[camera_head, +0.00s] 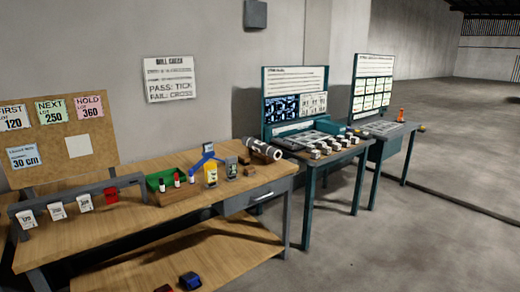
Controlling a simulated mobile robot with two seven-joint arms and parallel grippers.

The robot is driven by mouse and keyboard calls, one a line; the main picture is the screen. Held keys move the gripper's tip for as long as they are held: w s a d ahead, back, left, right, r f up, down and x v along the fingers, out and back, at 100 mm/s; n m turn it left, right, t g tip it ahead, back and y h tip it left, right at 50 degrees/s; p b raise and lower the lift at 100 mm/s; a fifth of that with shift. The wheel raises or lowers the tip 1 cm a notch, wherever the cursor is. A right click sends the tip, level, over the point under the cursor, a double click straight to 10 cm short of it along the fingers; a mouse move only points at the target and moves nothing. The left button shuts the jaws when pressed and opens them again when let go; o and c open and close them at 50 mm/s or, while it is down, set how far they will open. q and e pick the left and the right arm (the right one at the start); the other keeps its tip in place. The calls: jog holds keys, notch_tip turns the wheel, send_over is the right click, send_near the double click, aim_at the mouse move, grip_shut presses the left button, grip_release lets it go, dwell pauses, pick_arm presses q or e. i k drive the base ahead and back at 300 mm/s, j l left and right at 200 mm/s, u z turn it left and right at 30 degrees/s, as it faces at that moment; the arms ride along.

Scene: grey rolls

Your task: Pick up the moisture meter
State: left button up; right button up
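Two small upright handheld devices stand on the wooden table (130,215) in the head view. One is yellow with a pale face (211,174). The other is grey-green with a darker face (232,168), just to its right. Either could be the moisture meter; they are too small to tell which. A blue angled object (206,157) rises behind the yellow device and partly overlaps it in the picture. Neither of my grippers shows in this view.
A green bin (158,180) with red-marked bottles stands left of the devices. A grey roll (262,150) and a small brown block (249,171) are to the right. A rail with white tags (57,211) lines the left. Dark tables stand further right; the floor (400,250) is clear.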

aim_at(210, 168)
jog(key=i, duration=0.7)
jog(key=i+z, duration=0.1)
jog(key=i, duration=0.6)
jog(key=i+j, duration=0.15)
jog(key=i, duration=0.55)
jog(key=i+j+z, duration=0.1)
jog(key=i, duration=0.6)
jog(key=i+j, duration=0.15)
jog(key=i, duration=0.55)
jog(key=u, duration=1.6)
